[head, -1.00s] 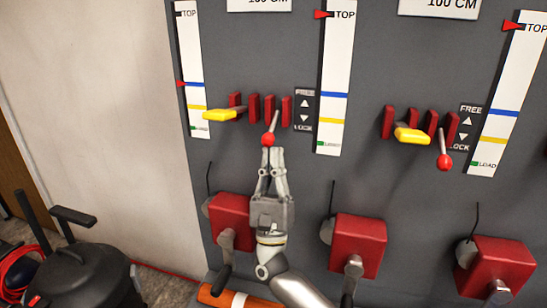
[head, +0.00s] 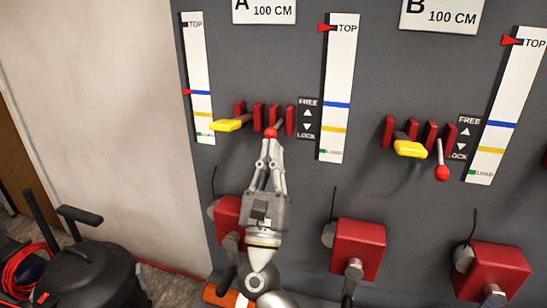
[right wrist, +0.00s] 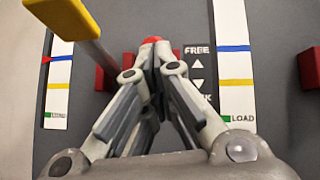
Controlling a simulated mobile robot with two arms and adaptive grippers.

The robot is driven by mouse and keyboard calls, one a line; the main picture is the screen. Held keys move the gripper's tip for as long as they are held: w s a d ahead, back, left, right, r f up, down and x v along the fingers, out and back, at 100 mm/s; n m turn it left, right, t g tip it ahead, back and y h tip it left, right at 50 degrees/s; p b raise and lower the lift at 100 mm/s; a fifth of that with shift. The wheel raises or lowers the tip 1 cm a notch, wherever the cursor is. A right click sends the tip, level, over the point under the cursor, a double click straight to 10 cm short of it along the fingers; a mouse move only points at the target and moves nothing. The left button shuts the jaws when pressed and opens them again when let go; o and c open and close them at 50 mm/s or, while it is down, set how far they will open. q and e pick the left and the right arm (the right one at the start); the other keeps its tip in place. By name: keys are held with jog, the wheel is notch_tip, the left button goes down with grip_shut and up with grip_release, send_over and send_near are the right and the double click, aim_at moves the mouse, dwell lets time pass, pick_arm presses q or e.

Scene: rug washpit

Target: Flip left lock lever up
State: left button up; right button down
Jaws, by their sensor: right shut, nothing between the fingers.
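The left lock lever shows as a red ball (head: 271,131) in front of the red brackets beside the left FREE/LOCK label (head: 307,118). Its rod is mostly hidden behind the ball, so the lever seems to point out towards me. My right gripper (head: 268,148) is shut and empty, with its fingertips directly below the ball and close against it; I cannot tell whether they touch. In the right wrist view the red ball (right wrist: 152,40) peeks out just beyond the closed fingertips (right wrist: 150,62). My left gripper is not in view.
A yellow handle (head: 228,125) sticks out left of the lever. The second lock lever (head: 442,172) hangs down at the right, beside another yellow handle (head: 410,149). Red boxes (head: 358,247) with cranks project below. A black vacuum-like machine (head: 88,262) stands at lower left.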

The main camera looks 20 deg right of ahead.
jog(key=shift+s+a+r, duration=0.1)
jog(key=shift+s+r, duration=0.05)
jog(key=shift+r, duration=0.65)
jog(key=shift+s+a+r, duration=0.1)
jog(key=shift+r, duration=0.9)
jog(key=v, duration=1.2)
jog(key=shift+f, duration=0.1)
